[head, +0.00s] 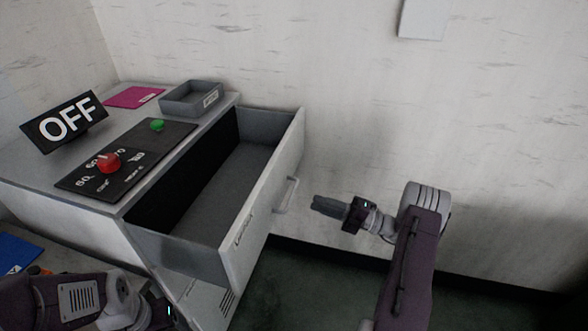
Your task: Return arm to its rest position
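My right arm (408,262) comes up from the bottom of the head view, right of the open drawer. My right gripper (318,204) points left, in front of the drawer's handle (286,195), with a small gap seen between them. Its fingers look close together, and nothing shows between them. My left arm (80,300) is at the bottom left corner. Its gripper's fingers are outside the view or hidden.
The cabinet's drawer (262,208) is pulled out and looks empty. On top are a control panel (125,168) with a red knob (108,163) and green button (157,125), an OFF sign (64,122), a grey tray (192,99) and a pink sheet (133,97). Wall stands behind.

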